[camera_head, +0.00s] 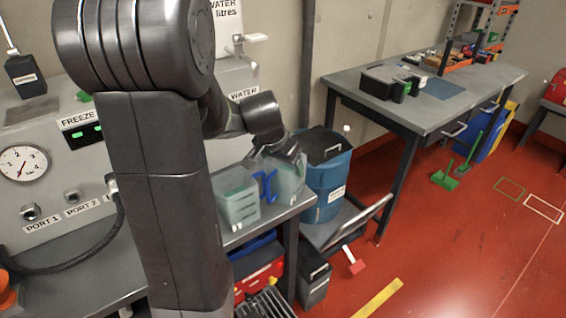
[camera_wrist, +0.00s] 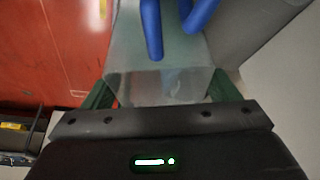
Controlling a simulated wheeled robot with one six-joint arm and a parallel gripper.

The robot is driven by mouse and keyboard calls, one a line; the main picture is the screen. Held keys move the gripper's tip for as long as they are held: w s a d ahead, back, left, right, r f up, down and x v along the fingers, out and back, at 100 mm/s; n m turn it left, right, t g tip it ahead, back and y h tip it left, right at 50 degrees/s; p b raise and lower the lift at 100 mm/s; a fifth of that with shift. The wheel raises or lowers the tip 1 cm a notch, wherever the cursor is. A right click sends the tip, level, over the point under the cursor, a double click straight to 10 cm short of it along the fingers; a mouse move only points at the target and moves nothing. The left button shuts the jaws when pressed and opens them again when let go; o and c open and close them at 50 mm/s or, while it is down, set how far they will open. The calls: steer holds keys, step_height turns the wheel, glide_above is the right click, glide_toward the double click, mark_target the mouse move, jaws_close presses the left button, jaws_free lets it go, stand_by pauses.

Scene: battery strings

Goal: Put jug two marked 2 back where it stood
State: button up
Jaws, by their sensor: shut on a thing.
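A translucent jug (camera_head: 291,182) with a blue handle (camera_head: 265,186) is at the right end of the grey bench, below my gripper (camera_head: 284,152). In the wrist view the same clear jug (camera_wrist: 160,60) lies between the green finger pads of my gripper (camera_wrist: 158,94), and its blue handle (camera_wrist: 152,28) points away at the top. My gripper is shut on this jug. No number on it can be read. I cannot tell whether its base touches the bench. Another translucent jug (camera_head: 236,208) stands just left of it, on the bench.
A blue drum (camera_head: 327,180) with a dark lid stands right behind the held jug. A flat trolley (camera_head: 345,225) is at its lower right. The freeze panel (camera_head: 50,160) is at left. A workbench (camera_head: 440,105) stands at the back right, with open red floor before it.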

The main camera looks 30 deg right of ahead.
steer(key=o, duration=1.9)
steer(key=shift+r, duration=0.1)
steer(key=v, duration=1.2)
steer(key=shift+s, duration=0.1)
steer(key=shift+w+d+x, duration=0.1)
steer(key=shift+x, duration=2.55)
steer(key=shift+w+d+x, duration=0.1)
steer(key=shift+d+x, duration=0.05)
steer(key=shift+x, duration=2.5)
